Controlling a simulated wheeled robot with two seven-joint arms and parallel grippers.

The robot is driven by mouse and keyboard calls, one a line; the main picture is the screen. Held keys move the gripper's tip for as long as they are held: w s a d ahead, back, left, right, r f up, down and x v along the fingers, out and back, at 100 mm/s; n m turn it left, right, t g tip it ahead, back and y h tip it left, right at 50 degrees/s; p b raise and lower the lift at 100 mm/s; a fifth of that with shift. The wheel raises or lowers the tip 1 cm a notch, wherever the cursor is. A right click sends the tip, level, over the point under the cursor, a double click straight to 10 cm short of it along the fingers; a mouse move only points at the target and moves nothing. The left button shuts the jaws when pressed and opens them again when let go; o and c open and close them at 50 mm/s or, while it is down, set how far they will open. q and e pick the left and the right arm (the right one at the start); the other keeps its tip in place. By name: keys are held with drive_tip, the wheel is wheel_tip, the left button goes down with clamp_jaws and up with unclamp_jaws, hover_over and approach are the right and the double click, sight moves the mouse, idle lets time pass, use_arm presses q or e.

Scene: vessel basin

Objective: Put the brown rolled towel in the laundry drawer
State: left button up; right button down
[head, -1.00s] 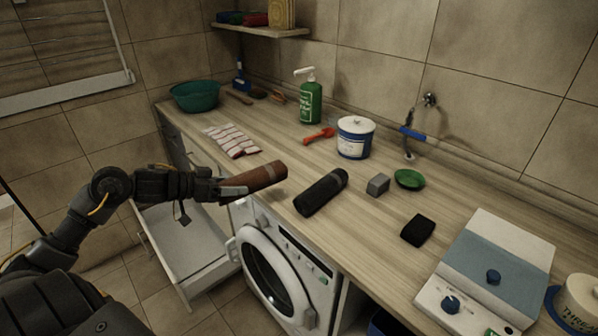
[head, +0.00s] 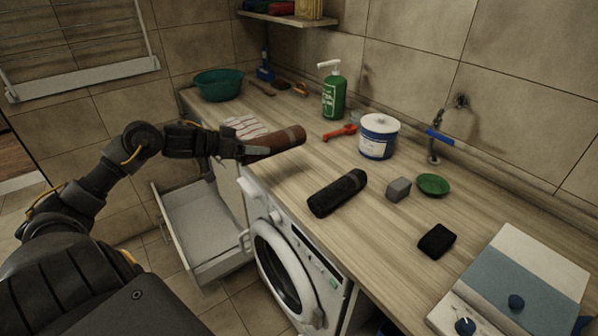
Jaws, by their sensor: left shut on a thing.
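The brown rolled towel (head: 280,143) is held in my left gripper (head: 246,152), over the front part of the counter. The gripper is shut on the towel's left end, and the towel points right, roughly level. The laundry drawer (head: 222,262) is pulled open below the counter, left of the washing machine, and its visible inside looks empty. The towel is above and to the right of the drawer. A black rolled towel (head: 337,193) lies on the counter to the right. My right gripper is not in view.
The washing machine (head: 290,272) stands right of the drawer. A striped cloth (head: 243,127) lies behind my gripper. A white-and-blue tub (head: 379,137), green bottle (head: 333,97), grey block (head: 398,189), green dish (head: 433,184) and teal basin (head: 218,86) stand on the counter.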

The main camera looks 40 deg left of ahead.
use_arm(q)
drive_tip(key=x, duration=0.3)
drive_tip(key=p+x, duration=0.1)
drive_tip(key=x, duration=0.2)
drive_tip(key=shift+d+r, duration=0.15)
drive_tip(key=shift+d, duration=0.1)
drive_tip(key=p, duration=0.1)
hover_over(294, 181)
drive_tip(key=f, duration=0.3)
drive_tip(key=s+f, duration=0.1)
drive_tip(key=f, duration=0.1)
drive_tip(key=shift+a+f, duration=0.2)
drive_tip(key=shift+a, duration=0.15)
drive_tip(key=shift+w+d+f, duration=0.3)
drive_tip(key=shift+w+f, duration=0.15)
drive_tip(key=shift+f, duration=0.15)
wheel_tip(294, 181, down, 3)
drive_tip(key=p, duration=0.2)
drive_tip(key=shift+w+r+p, duration=0.15)
drive_tip(key=shift+r+p, duration=0.05)
drive_tip(key=shift+p, duration=0.2)
drive_tip(key=shift+f, duration=0.2)
drive_tip(key=shift+f, duration=0.2)
drive_tip(key=o, duration=1)
drive_tip(key=shift+o, duration=0.2)
